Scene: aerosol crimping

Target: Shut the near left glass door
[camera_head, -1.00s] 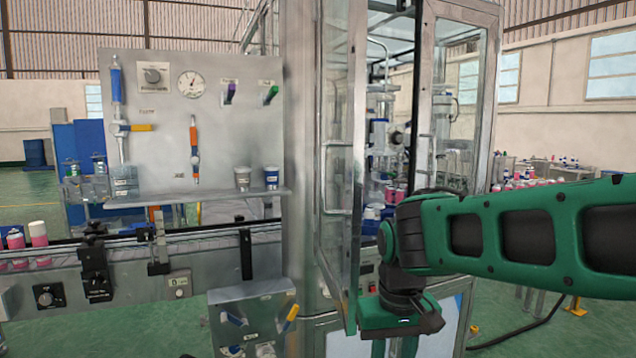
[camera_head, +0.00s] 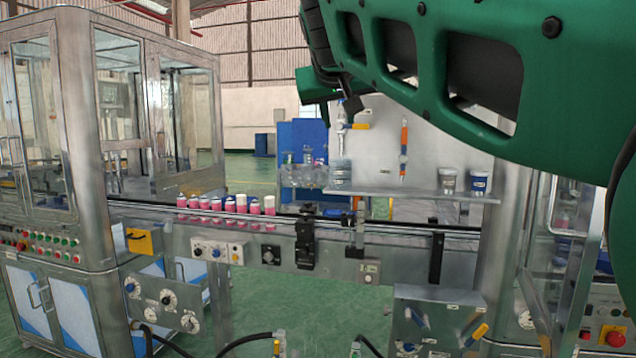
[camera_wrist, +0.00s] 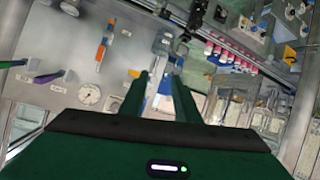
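The near left glass door (camera_head: 566,215) is at the right of the head view, metal-framed with a bar handle. It stands swung out from its cabinet at an angle, and my arm hides its upper part. How wide the gap is cannot be told. My gripper (camera_wrist: 160,82) shows in the wrist view with two green fingers apart and nothing between them. It faces the grey instrument panel (camera_wrist: 60,75), away from the door. The door is not recognisable in the wrist view.
A conveyor (camera_head: 400,232) with pink cans (camera_head: 228,204) runs across the middle. Another glazed cabinet (camera_head: 60,120) stands at the left, its control buttons below. A small panel (camera_head: 440,305) juts out low in front. Green floor lies open beneath the conveyor.

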